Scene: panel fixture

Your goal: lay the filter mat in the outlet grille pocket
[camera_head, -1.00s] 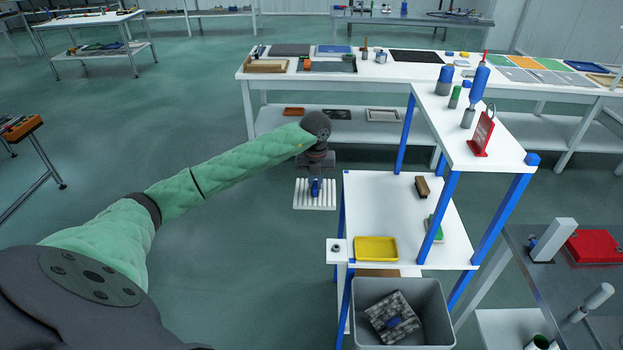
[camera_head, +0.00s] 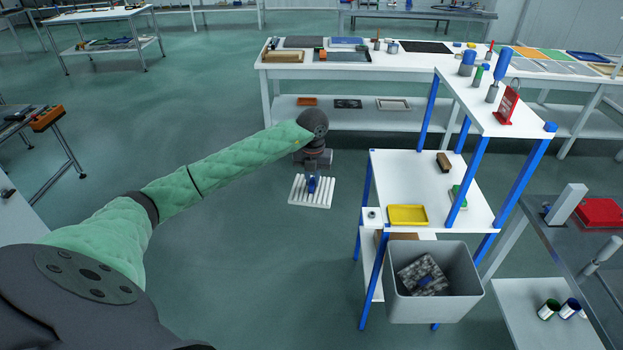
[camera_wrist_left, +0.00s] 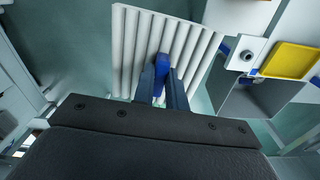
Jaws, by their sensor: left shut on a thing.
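A white pleated filter mat (camera_head: 325,196) with a blue tab hangs in the air left of the white shelf cart. My left gripper (camera_head: 312,178) is shut on its blue tab. In the left wrist view the ribbed filter mat (camera_wrist_left: 130,50) stands out beyond the fingers, with the blue tab between the fingertips (camera_wrist_left: 162,75). A dark, dirty-looking mat with a blue tab (camera_head: 418,276) lies in a grey bin. I cannot make out for certain which thing is the outlet grille pocket. My right gripper is not in view.
The cart's white shelf (camera_head: 410,175) holds a yellow tray (camera_head: 408,215) and brushes. The grey bin (camera_head: 440,308) stands at its near end. A long white workbench (camera_head: 430,61) is behind, with a dark grille-like panel (camera_head: 348,104) on its lower shelf. Open floor lies to the left.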

